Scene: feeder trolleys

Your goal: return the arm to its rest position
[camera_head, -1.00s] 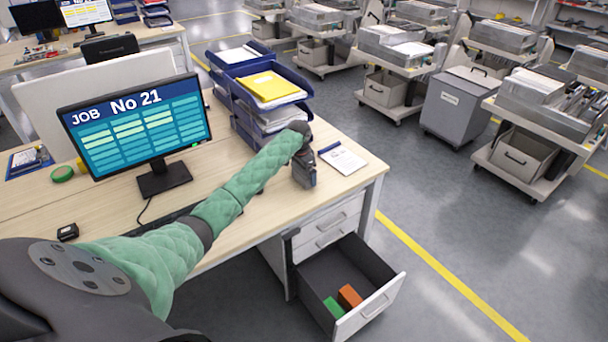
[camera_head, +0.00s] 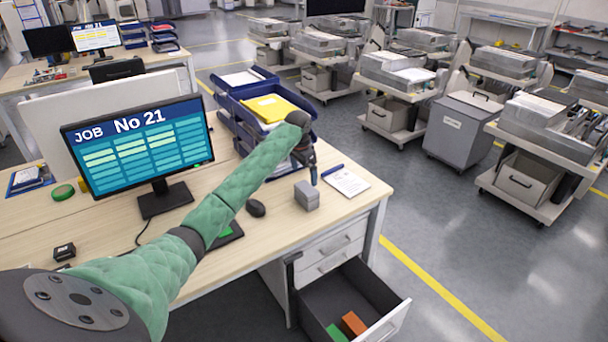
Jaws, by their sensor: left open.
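My left arm, in a green quilted sleeve, reaches from the lower left over the desk (camera_head: 150,240). My left gripper (camera_head: 313,172) is at its end, dark and small, open and pointing down beside the blue trays. A small grey block (camera_head: 307,196) stands on the desktop just in front of and below the gripper, apart from it as far as I can tell. The fingers are partly hidden by the wrist. My right gripper is not in view.
The stacked blue trays (camera_head: 236,102) hold papers and a yellow folder. A monitor (camera_head: 140,150), a mouse (camera_head: 256,208) and a notepad (camera_head: 346,182) are on the desk. An open drawer (camera_head: 385,325) holds green and orange blocks. Trolleys stand behind.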

